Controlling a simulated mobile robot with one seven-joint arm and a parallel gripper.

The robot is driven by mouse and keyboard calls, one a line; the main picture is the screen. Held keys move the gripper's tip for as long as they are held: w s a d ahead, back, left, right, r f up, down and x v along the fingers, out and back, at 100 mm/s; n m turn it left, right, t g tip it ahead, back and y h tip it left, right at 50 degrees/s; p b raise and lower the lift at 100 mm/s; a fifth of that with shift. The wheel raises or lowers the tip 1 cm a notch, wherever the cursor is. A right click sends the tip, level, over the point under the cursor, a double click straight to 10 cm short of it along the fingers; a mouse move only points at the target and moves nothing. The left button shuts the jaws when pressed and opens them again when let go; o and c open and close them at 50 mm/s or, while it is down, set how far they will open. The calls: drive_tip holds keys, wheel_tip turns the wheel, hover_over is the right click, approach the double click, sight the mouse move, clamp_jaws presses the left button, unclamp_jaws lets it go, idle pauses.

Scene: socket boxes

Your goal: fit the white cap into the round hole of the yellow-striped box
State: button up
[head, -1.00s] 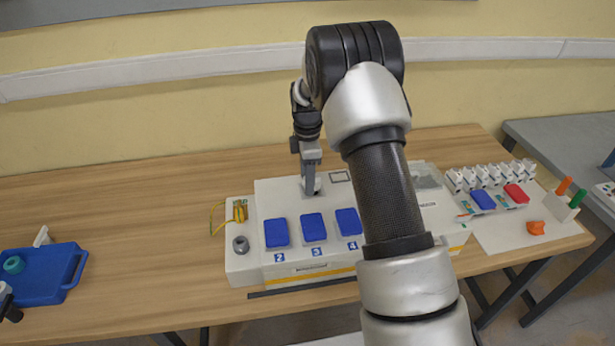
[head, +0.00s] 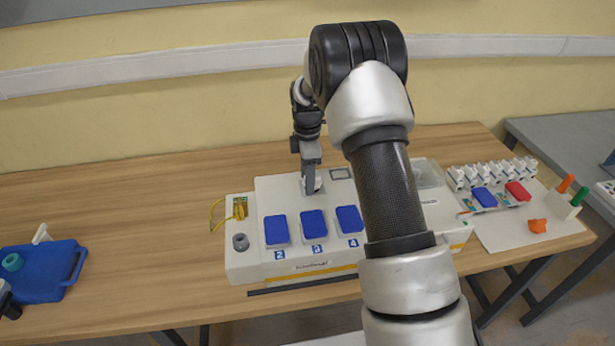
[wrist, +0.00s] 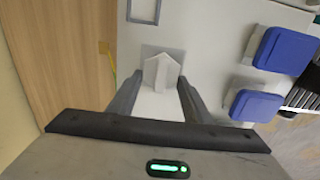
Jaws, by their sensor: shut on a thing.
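The white box with a yellow stripe (head: 262,190) stands on the table, partly hidden behind my arm. My gripper (head: 311,183) is over the rear part of its top, pointing down. In the wrist view my gripper (wrist: 158,92) is shut on the white cap (wrist: 161,76), a pale piece with a pointed outline between the two fingers. A grey square patch (wrist: 173,51) on the box top shows just beyond the cap. The round hole cannot be made out. I cannot tell whether the cap touches the box.
Blue covers (head: 313,224) stand on the box front, right of a grey round knob (head: 240,242). White switches (head: 495,172) and an orange piece (head: 537,226) are at right. Bare table lies left of the box.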

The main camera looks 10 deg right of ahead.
drive_tip(key=shift+f, duration=0.3)
drive_tip(key=shift+f, duration=0.15)
drive_tip(key=o, duration=1.1)
drive_tip(key=shift+o, duration=0.3)
drive_tip(key=shift+s+f, duration=0.1)
drive_tip(key=shift+s+f, duration=0.1)
wheel_tip(320, 180, up, 25)
drive_tip(key=p, duration=0.5)
drive_tip(key=shift+w, duration=0.25)
